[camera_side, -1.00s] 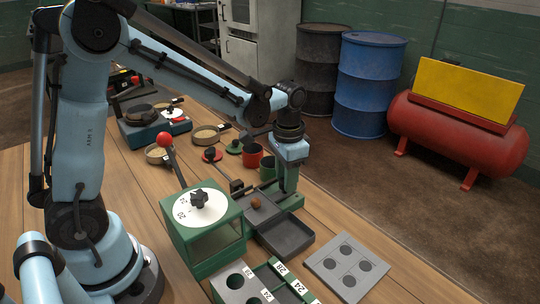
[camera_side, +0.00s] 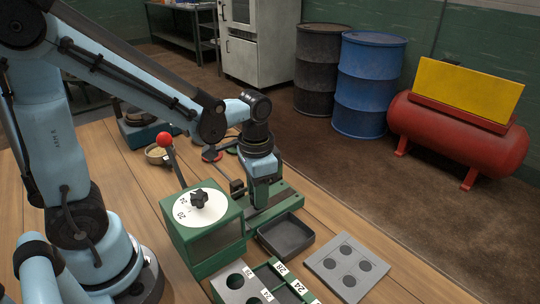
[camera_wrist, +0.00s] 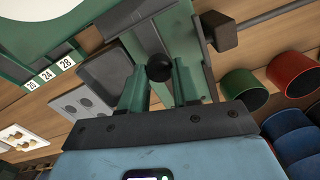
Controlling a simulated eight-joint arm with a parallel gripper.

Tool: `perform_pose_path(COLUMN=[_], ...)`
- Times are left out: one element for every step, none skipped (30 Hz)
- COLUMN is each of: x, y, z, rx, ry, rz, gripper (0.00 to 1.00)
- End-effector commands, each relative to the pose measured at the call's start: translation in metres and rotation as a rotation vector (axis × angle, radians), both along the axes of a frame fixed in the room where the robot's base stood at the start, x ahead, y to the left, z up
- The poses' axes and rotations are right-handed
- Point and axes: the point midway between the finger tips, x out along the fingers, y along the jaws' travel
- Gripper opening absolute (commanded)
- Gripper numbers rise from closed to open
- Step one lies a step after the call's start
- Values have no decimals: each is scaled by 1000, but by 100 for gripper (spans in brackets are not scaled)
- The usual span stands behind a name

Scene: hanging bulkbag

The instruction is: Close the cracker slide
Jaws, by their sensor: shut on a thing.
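The green cracker (camera_side: 284,200) lies beyond the green box with the white dial; its rail also shows in the wrist view (camera_wrist: 150,35). My gripper (camera_side: 258,200) is low over the cracker, pointing down. In the wrist view my gripper (camera_wrist: 160,78) has its two green fingers on either side of a dark round knob (camera_wrist: 159,67), which looks like the slide's knob, and is shut on it. The slide's body is mostly hidden under my gripper. The brown ball on the cracker is hidden from the side view.
The green dial box (camera_side: 205,230) with a red-knobbed lever (camera_side: 165,140) stands close left of my gripper. A dark tray (camera_side: 286,236) and a grey plate with holes (camera_side: 346,267) lie nearer the camera. Red (camera_wrist: 293,72) and green (camera_wrist: 244,88) cups stand near.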

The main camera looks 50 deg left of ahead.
Motion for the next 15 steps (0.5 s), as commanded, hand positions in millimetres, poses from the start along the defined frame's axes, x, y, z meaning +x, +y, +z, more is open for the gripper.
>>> perform_pose_path(x=[-9,-13,-19,-22,-26,-29,-32,-33,-35,-36,-37,-38,-38,-39,-39], y=[0,0,0,0,0,0,0,0,0,0,0,0,0,0,0], z=[1,1,1,1,1,1,1,1,1,1,1,0,0,0,0], rx=[0,0,0,0,0,0,0,0,0,0,1,0,0,0,1], ry=[1,1,1,1,1,1,1,1,1,1,2,3,4,5,6], rz=[0,0,0,0,0,0,0,0,0,0,0,0,0,0,0], gripper=[0,0,0,0,0,0,0,0,0,0,0,0,0,0,0])
